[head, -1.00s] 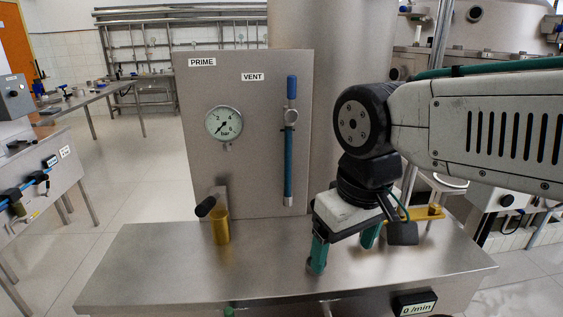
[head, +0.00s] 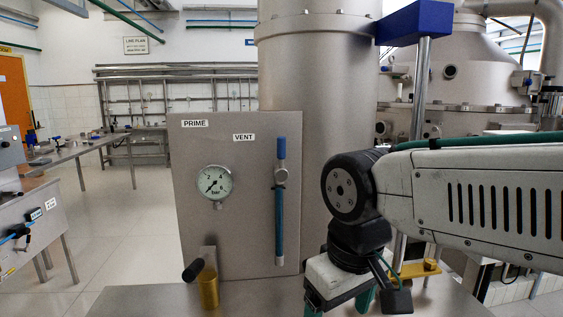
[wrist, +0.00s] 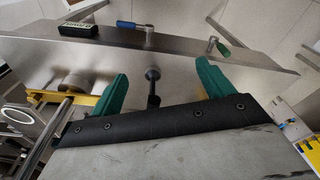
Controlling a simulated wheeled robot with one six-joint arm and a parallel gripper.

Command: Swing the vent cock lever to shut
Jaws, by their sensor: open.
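The vent cock (head: 281,176) is on the steel panel under the VENT label (head: 244,137). Its blue lever (head: 281,149) points straight up, in line with the blue tube (head: 279,222) below. My gripper (head: 340,304) hangs low to the right of the panel, below and apart from the lever; its fingertips are partly cut off by the lower picture edge. In the wrist view its green fingers (wrist: 162,84) are spread and hold nothing. A dark knob on a stem (wrist: 153,86) shows between them, apart from both. The vent lever is not identifiable in the wrist view.
A pressure gauge (head: 213,184) and a brass fitting with a black handle (head: 207,284) are left of the tube. A vessel column (head: 315,75) stands behind. The wrist view shows a blue-handled lever (wrist: 131,26), a green handle (wrist: 222,48) and a black display box (wrist: 72,29).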

